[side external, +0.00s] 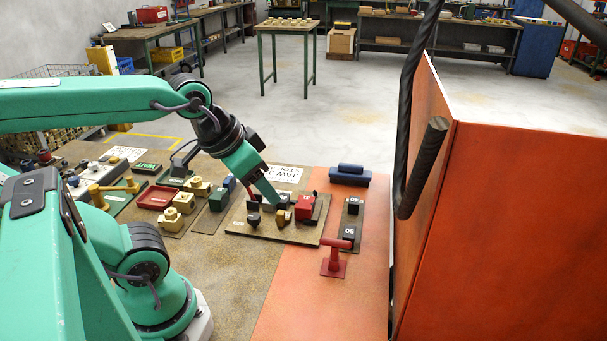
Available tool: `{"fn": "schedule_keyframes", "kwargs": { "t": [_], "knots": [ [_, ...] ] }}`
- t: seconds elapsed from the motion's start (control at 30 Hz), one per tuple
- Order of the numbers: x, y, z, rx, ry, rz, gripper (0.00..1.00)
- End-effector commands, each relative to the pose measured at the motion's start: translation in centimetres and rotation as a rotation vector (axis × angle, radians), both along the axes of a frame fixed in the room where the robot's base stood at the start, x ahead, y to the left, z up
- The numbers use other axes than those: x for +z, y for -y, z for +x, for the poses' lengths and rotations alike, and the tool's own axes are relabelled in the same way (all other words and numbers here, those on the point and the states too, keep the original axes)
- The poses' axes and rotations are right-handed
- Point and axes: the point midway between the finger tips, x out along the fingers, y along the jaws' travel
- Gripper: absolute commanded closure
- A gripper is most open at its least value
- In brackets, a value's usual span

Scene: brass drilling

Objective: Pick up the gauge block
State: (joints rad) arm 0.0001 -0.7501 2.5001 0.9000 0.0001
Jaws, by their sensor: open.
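My gripper (272,197) reaches down from the upper left over a brown board (268,232) with small fixtures on it. Its jaws are open, and its tip is near a small brass piece (283,216) and a dark block behind it; I cannot tell whether it touches either. Two dark blocks with white number labels, possibly gauge blocks, stand on a dark strip to the right: a rear one (353,208) and a front one (349,233), which seems to read 50. Both are apart from my gripper. Which piece is the gauge block is not certain.
A red block (304,206) stands on the board just right of my gripper. A red T-shaped post (335,258) and a blue block (350,174) stand on the orange surface. A tall orange panel (510,230) with dark bars (424,165) bounds the right. Brass parts (183,203) lie left.

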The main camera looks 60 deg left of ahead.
Motion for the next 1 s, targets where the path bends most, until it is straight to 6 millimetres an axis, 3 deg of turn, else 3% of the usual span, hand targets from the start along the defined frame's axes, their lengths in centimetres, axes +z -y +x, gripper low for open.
{"fn": "schedule_keyframes", "kwargs": {
  "t": [0.27,0.37,0.77,1.0],
  "knots": [
    [0.0,0.0,0.0,0.000,0.000,0.000,0.49],
    [0.0,0.0,0.0,0.000,0.000,0.000,0.34],
    [0.0,-0.1,0.2,0.024,-0.006,-0.010,0.34],
    [0.1,-1.2,1.9,0.201,-0.048,-0.077,0.34]
  ]
}}
